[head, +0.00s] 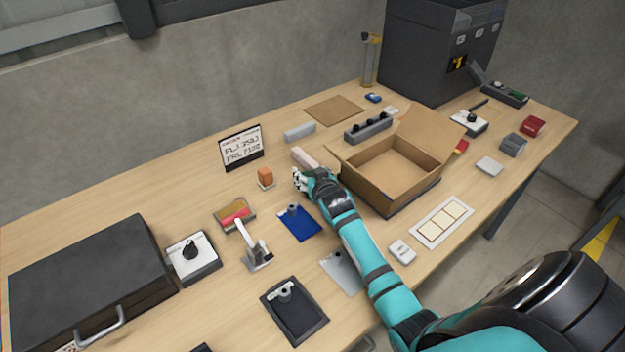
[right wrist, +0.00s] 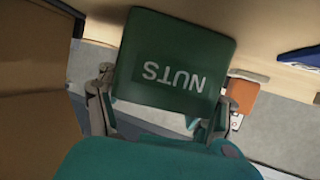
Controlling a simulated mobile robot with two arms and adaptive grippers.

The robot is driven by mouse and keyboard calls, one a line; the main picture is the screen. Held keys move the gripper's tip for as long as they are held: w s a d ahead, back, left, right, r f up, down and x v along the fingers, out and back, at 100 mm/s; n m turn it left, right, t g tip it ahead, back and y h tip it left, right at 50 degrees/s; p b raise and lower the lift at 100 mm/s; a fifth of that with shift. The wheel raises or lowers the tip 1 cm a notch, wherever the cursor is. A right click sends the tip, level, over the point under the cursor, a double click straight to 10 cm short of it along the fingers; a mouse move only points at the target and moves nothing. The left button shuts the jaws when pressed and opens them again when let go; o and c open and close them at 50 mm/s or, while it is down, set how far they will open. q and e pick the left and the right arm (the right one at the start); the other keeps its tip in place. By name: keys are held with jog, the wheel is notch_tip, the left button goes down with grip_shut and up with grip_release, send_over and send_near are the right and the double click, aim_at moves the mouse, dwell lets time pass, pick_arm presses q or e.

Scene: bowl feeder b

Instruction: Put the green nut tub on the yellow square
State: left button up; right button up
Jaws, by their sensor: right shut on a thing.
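In the right wrist view the green nut tub (right wrist: 172,62), marked NUTS, sits between the fingers of my right gripper (right wrist: 160,98). The gripper is shut on it. In the head view my right gripper (head: 304,180) is over the middle of the table, left of the open cardboard box; I cannot make out the green tub there. I cannot make out a yellow square on the table. My left gripper is not in view.
The open cardboard box (head: 378,192) stands right of my right forearm. An orange block (head: 265,175) is left of the gripper, and a blue mat (head: 299,224) lies below it. A sign (head: 241,148) stands behind. A black case (head: 92,272) fills the front left.

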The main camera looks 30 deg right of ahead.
jog(key=shift+r, duration=0.45)
notch_tip(320, 180, up, 2)
jog(key=shift+r, duration=0.1)
jog(key=s+a, duration=0.1)
jog(key=s, duration=0.3)
jog(key=s+a+r+b, duration=0.1)
jog(key=s, duration=0.4)
jog(key=s+a, duration=0.1)
jog(key=s, duration=0.4)
jog(key=shift+s+r+b, duration=0.1)
jog(key=shift+r+b, duration=0.2)
jog(key=shift+b, duration=0.1)
jog(key=shift+s+a+r, duration=0.15)
jog(key=shift+s+a, duration=0.05)
jog(key=shift+s, duration=0.5)
jog(key=shift+s, duration=0.1)
